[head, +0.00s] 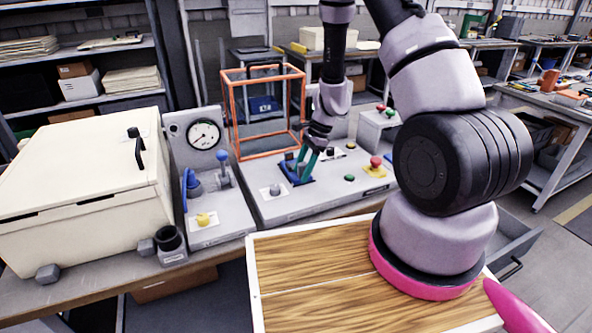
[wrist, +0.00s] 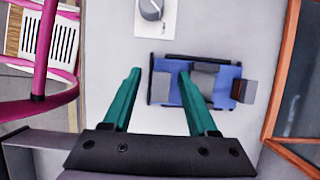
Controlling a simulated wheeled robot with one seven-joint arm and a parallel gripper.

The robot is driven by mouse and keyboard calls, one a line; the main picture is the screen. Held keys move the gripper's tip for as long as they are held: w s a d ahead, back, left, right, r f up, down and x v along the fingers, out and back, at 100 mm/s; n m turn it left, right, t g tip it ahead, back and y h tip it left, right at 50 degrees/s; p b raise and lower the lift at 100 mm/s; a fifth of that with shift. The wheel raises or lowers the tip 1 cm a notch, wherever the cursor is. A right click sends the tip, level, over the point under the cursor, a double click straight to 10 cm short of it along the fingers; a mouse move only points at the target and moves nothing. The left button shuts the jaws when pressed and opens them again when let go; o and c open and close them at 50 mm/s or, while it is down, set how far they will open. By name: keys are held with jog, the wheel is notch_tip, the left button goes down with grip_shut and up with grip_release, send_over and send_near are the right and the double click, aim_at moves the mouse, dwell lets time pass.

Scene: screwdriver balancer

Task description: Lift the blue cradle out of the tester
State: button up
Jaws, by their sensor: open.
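The blue cradle (wrist: 228,74) sits on the light grey top of the tester (head: 272,208), with dark and grey blocks on it. In the head view the cradle (head: 297,178) is partly hidden by my gripper. My gripper (wrist: 159,72) has two teal fingers, spread apart with nothing held between them. In the wrist view the right finger overlaps the cradle and the left finger is over bare grey surface to its left. In the head view my gripper (head: 307,165) is right at the cradle; I cannot tell whether it touches.
An orange frame (head: 238,114) stands behind the cradle, with another blue item (head: 262,108) inside it. Colored buttons, including a red one (head: 376,161), lie to the right. A gauge panel (head: 203,135) and a cream box (head: 80,180) stand left. A wooden surface (head: 318,290) is in front.

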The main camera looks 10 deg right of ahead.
grip_shut()
dwell(1.3)
